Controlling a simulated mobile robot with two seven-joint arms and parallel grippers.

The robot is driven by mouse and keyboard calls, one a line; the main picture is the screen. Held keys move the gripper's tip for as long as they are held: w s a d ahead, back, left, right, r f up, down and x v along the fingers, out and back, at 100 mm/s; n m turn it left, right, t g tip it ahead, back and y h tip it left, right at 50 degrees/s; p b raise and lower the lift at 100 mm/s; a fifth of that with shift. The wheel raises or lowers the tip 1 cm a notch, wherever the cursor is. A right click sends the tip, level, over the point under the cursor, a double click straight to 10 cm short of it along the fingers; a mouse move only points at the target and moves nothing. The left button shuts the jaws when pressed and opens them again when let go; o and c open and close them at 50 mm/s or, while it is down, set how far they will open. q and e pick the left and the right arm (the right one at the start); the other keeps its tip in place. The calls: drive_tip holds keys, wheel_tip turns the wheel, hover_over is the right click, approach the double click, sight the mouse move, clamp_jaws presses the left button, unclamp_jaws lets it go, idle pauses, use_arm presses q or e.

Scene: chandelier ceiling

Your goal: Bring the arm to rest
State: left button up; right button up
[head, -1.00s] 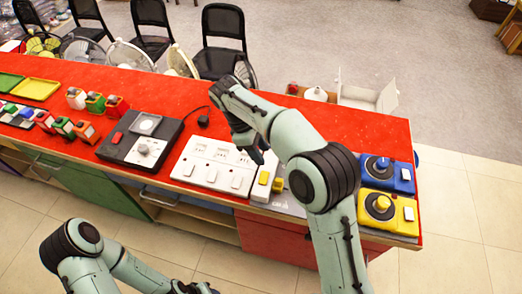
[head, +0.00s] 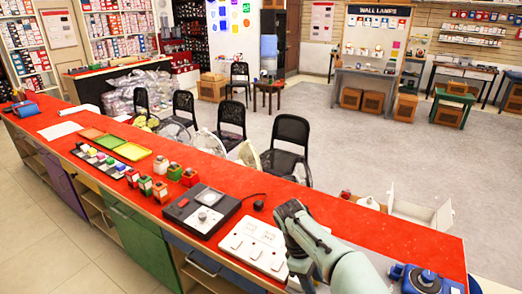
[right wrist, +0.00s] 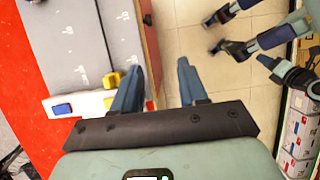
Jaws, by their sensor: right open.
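My right arm (head: 318,250) is pale green and reaches over the red counter in the head view. The gap lies over the tiled floor, beside the counter's side edge. Part of my left arm (right wrist: 278,38) shows at the upper right of the right wrist view. Whether its jaws are open or shut is unclear. The left arm is out of the head view.
The red counter (head: 345,222) carries a white socket panel (head: 258,246) beside my right arm, a black device (head: 200,212) and a blue switch box (head: 425,280). Black chairs (head: 288,145) stand behind it.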

drive_tip(key=s+f+m+y, duration=0.2)
drive_tip(key=s+f, duration=0.2)
drive_tip(key=f, duration=1)
drive_tip(key=s+f+m+y, duration=0.3)
drive_tip(key=s+f, duration=0.1)
drive_tip(key=f, duration=1)
drive_tip(key=s+f+m+y, duration=0.1)
drive_tip(key=s+f+m, duration=0.2)
drive_tip(key=s, duration=0.3)
drive_tip(key=s+f+m+t, duration=0.1)
drive_tip(key=s+f+m, duration=0.2)
drive_tip(key=s, duration=0.4)
drive_tip(key=s+a+f+m+y, duration=0.1)
drive_tip(key=s+f+m, duration=0.2)
drive_tip(key=s, duration=0.3)
drive_tip(key=shift+s+f+m+t+y, duration=0.2)
drive_tip(key=shift+s+m+t+y, duration=0.15)
drive_tip(key=shift+m, duration=0.55)
